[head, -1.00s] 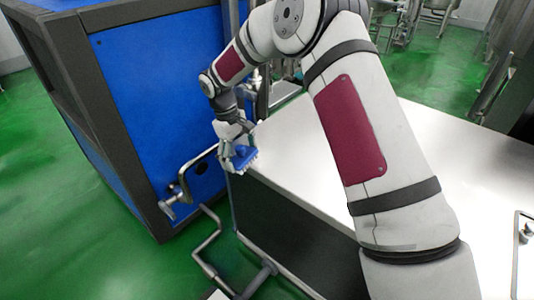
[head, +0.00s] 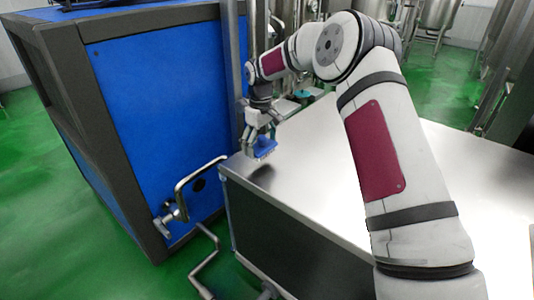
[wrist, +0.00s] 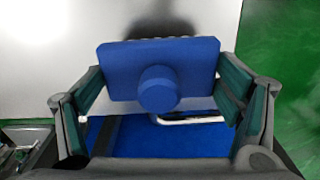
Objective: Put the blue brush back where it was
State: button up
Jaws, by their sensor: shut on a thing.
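The blue brush (head: 265,149) is held by my gripper (head: 260,134) just above the near left corner of the steel table (head: 330,135). In the wrist view the brush (wrist: 158,60) shows its flat blue back and a round knob facing the camera. The gripper's fingers (wrist: 160,98) are on either side of the knob. A dark shadow of the brush lies on the table top beyond it. The bristles are mostly hidden behind the back. Whether the brush touches the table cannot be told.
A large blue cabinet (head: 160,110) with a dark frame stands left of the table. A bent metal handle (head: 190,180) sits between them by the table corner. A vertical pipe stands behind the gripper. The table top is mostly bare.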

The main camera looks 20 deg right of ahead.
aim_at(267, 151)
jog(key=shift+w+d+f, duration=0.1)
jog(key=shift+d+f, duration=0.05)
jog(key=shift+d, duration=0.4)
jog(key=shift+w+d+f, duration=0.1)
jog(key=shift+d, duration=0.4)
notch_tip(267, 151, down, 3)
jog(key=shift+f+b, duration=0.2)
jog(key=shift+b, duration=0.3)
jog(key=shift+c, duration=0.4)
jog(key=o, duration=1)
jog(key=shift+r, duration=0.1)
